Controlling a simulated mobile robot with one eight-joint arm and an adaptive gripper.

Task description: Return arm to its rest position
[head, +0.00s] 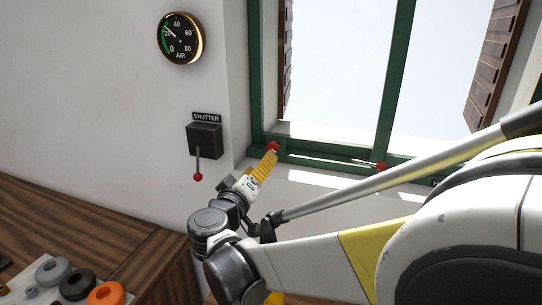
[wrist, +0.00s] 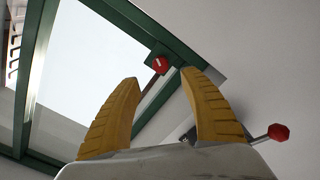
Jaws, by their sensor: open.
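My gripper (wrist: 160,80) shows two yellow ribbed fingers in the wrist view, spread apart with nothing between them. In the head view my gripper (head: 268,162) is at the end of my outstretched arm, in front of the window's lower left corner. A red knob (head: 272,146) on the green window frame shows just past the fingertips; it also shows in the wrist view (wrist: 160,64), beyond the gap between the fingers. I cannot tell whether a finger touches it.
A shutter lever with a red ball (head: 198,177) hangs from a dark wall box (head: 204,140), left of my gripper. A second red knob (head: 381,167) is on the window frame. An air gauge (head: 181,39) is above. A wooden bench (head: 90,225) with several rings is lower left.

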